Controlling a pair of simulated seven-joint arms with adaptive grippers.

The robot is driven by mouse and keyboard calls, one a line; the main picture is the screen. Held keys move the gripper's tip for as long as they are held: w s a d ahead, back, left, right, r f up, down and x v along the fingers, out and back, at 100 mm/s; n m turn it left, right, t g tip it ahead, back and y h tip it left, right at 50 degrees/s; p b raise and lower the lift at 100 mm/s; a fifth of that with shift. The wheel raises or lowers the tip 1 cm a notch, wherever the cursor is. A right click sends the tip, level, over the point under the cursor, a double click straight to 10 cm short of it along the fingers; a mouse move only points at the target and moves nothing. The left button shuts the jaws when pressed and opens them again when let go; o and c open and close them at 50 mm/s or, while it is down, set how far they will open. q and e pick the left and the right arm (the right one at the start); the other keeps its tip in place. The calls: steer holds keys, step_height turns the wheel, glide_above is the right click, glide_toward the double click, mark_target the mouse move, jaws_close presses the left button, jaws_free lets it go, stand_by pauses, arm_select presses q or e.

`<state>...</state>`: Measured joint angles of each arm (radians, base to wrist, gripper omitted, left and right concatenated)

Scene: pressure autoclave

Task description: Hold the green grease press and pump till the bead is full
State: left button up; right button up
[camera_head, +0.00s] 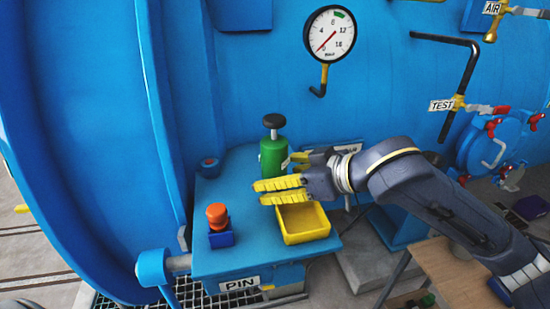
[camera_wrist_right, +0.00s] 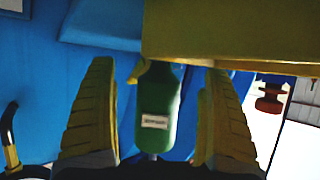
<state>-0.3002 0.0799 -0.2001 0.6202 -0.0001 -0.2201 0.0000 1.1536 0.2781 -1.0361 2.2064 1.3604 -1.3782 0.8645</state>
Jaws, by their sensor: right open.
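The green grease press (camera_head: 273,157) stands upright on the blue ledge, with a black round knob (camera_head: 273,121) on top. My right gripper (camera_head: 275,174) is open, reaching in from the right at the press. One yellow finger lies in front of the press's lower part; the other is at its right side. In the right wrist view the green press (camera_wrist_right: 158,95), with a small white label, shows between the two spread yellow fingers (camera_wrist_right: 158,72), with gaps on both sides. I cannot make out a grease bead. My left gripper is out of view.
A yellow tray (camera_head: 304,239) sits on the blue ledge (camera_head: 235,262) just below my right gripper. An orange-topped knob on a blue block (camera_head: 220,239) stands to the left. A pressure gauge (camera_head: 330,33) is on the blue vessel above.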

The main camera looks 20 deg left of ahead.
steer(key=shift+w+a+f, duration=0.1)
steer(key=shift+a+f, duration=0.05)
steer(key=shift+a, duration=0.15)
steer(key=c, duration=1.2)
